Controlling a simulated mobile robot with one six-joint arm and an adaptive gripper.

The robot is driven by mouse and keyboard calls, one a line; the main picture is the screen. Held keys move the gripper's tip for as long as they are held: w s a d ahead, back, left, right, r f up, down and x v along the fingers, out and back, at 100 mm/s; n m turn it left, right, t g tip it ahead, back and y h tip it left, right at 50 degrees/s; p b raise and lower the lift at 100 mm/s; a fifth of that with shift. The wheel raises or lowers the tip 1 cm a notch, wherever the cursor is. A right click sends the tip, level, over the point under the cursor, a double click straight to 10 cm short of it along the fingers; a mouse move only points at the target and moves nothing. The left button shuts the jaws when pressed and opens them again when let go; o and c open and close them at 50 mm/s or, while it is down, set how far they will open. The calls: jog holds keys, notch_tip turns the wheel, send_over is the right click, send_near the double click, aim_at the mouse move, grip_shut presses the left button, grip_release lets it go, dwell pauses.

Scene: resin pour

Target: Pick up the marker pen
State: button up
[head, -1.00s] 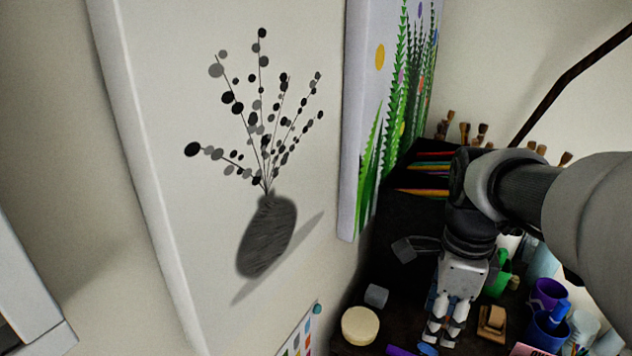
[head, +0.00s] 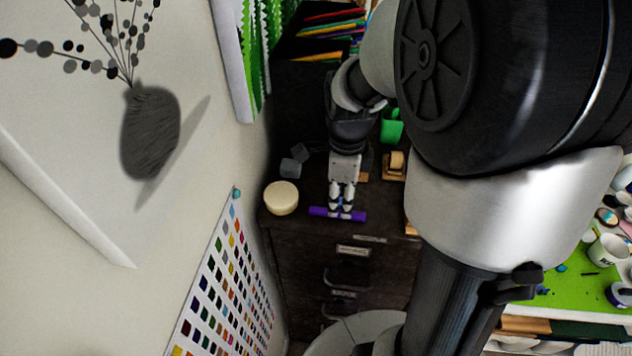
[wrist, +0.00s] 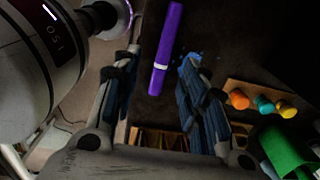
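The marker pen (head: 320,211) is purple and lies flat on the dark cabinet top near its front edge. In the wrist view the pen (wrist: 167,45) shows a pale band and lies between the two fingers as pictured. My gripper (head: 342,207) points down at the middle of the pen in the head view, its tips overlapping it. In the wrist view my gripper (wrist: 159,60) is open, with a gap on each side of the pen. Whether the tips reach down beside the pen or stay just above it, I cannot tell.
A round cream disc (head: 281,197) sits left of the gripper, with small grey blocks (head: 290,168) behind it. A green cup (head: 391,131) and a wooden holder (head: 394,168) stand to the right. The cabinet front (head: 310,245) drops away just beyond the pen.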

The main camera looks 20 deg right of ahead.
aim_at(341, 208)
jog(key=f, duration=0.5)
jog(key=shift+w+d, duration=0.1)
jog(key=shift+d, duration=0.1)
jog(key=shift+c, duration=0.4)
grip_shut()
